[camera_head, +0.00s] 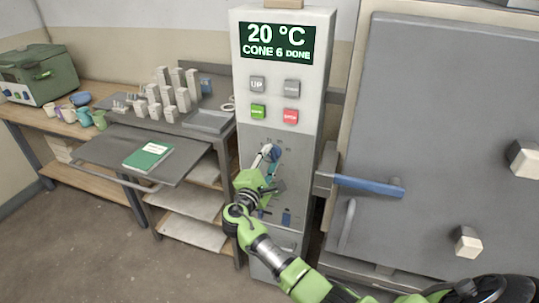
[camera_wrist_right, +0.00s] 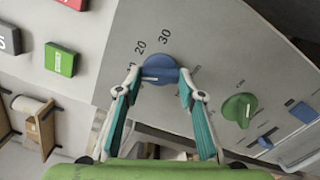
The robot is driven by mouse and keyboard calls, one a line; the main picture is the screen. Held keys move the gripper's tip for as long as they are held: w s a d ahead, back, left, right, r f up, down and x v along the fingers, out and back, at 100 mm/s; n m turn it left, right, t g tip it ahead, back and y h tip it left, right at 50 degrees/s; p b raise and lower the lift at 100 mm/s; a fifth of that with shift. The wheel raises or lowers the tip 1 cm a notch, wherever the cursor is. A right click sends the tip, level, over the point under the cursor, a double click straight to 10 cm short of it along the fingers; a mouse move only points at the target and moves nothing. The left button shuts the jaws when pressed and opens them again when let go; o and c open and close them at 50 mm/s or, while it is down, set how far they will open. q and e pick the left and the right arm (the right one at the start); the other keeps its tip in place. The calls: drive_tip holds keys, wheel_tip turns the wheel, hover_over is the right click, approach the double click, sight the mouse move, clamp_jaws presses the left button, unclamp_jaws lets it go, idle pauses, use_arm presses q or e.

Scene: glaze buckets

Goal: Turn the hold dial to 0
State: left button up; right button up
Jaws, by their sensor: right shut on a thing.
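A blue dial (camera_wrist_right: 160,69) sits on the grey lower panel of the kiln controller, with the numbers 20 and 30 legible beside it. It also shows in the head view (camera_head: 276,153). I take it as the hold dial, though no name is readable. Its pointer direction is unclear. My right gripper (camera_wrist_right: 158,82) has one fingertip on each side of the blue dial and is shut on it; in the head view the gripper (camera_head: 268,162) reaches up to the panel from below. My left gripper is not in view.
A green dial (camera_wrist_right: 239,108) is close to the right finger. Above are coloured buttons (camera_head: 258,111) and a display (camera_head: 277,43) reading 20 °C, CONE 6 DONE. The kiln door (camera_head: 440,110) with a blue handle (camera_head: 368,186) is right. A shelf table (camera_head: 110,150) stands left.

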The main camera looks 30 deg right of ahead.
drive_tip(key=n+p, duration=0.3)
drive_tip(key=n, duration=0.1)
drive_tip(key=shift+r+n, duration=0.1)
drive_tip(key=shift+n, duration=0.3)
drive_tip(key=n+p, duration=0.2)
drive_tip(key=n, duration=0.2)
drive_tip(key=shift+f+p, duration=0.2)
drive_tip(key=shift+p, duration=0.1)
drive_tip(key=o, duration=1.1)
drive_tip(key=shift+s+a, duration=0.1)
drive_tip(key=v, duration=1.1)
drive_tip(key=shift+s+a, duration=0.25)
drive_tip(key=shift+a, duration=0.05)
